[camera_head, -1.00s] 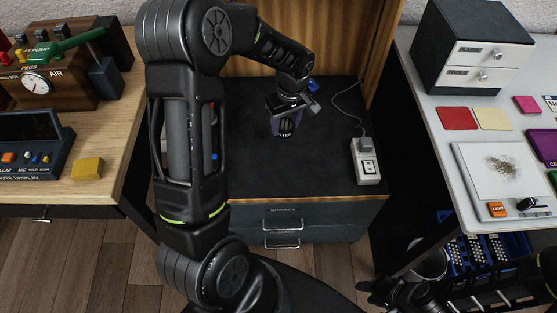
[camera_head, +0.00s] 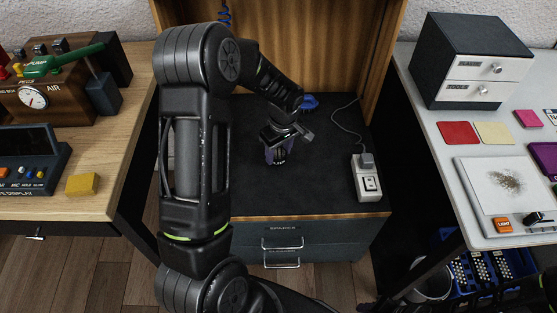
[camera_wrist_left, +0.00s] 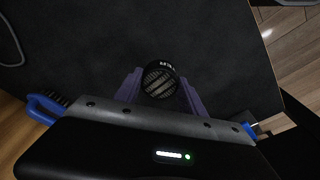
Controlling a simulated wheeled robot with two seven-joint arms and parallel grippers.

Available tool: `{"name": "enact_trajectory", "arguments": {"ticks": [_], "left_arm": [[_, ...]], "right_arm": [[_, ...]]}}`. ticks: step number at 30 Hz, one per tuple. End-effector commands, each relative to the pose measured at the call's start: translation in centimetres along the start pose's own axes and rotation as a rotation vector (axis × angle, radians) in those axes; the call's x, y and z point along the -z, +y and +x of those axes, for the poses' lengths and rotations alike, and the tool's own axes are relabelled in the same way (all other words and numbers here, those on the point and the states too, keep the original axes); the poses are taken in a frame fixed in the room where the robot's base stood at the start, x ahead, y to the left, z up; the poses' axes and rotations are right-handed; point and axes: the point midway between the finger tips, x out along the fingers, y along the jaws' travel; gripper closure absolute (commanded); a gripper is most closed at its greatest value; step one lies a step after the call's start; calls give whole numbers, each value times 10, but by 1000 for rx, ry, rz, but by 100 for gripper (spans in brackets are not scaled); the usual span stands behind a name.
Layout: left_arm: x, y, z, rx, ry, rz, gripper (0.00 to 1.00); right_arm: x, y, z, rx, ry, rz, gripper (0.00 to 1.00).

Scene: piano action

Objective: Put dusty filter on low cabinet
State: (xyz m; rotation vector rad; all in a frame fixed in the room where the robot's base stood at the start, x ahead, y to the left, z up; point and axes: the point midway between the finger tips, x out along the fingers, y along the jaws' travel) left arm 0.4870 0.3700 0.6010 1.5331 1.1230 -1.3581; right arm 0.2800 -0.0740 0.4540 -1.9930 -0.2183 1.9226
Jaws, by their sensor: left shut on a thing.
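The filter (camera_wrist_left: 160,80) is a small, round, black-rimmed piece with a slatted face and small white lettering. My left gripper (camera_wrist_left: 160,95) is shut on it between two purple fingers. In the head view the left gripper (camera_head: 279,152) and the filter's dark end (camera_head: 278,158) are over the dark top of the low cabinet (camera_head: 325,195). I cannot tell whether the filter touches the top. My arm covers the cabinet's left side. A dark part of my right arm shows at the bottom right edge, its jaws unclear.
A white power outlet block (camera_head: 367,178) with a cord stands at the cabinet's right. A blue brush (camera_head: 309,103) lies behind the gripper. A wooden panel (camera_head: 300,50) rises at the back. The cabinet top between gripper and outlet is clear.

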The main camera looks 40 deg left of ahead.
Motion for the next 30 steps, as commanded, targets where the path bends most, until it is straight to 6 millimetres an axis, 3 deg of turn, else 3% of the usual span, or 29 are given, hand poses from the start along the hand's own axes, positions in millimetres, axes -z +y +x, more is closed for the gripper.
{"name": "enact_trajectory", "arguments": {"ticks": [7, 16, 28, 29, 30], "left_arm": [[0, 0, 2, 1, 0, 0, 92], [-5, 0, 36, 1, -1, 1, 92], [-5, 0, 42, 0, 0, 0, 92], [-5, 0, 40, 0, 0, 0, 50], [-5, 0, 39, 0, 0, 0, 47]], "right_arm": [[0, 0, 0, 0, 0, 0, 64], [0, 2, 4, 0, 0, 0, 64], [0, 3, 8, 0, 0, 0, 64], [0, 3, 7, 0, 0, 0, 64], [0, 2, 6, 0, 0, 0, 64]]}}
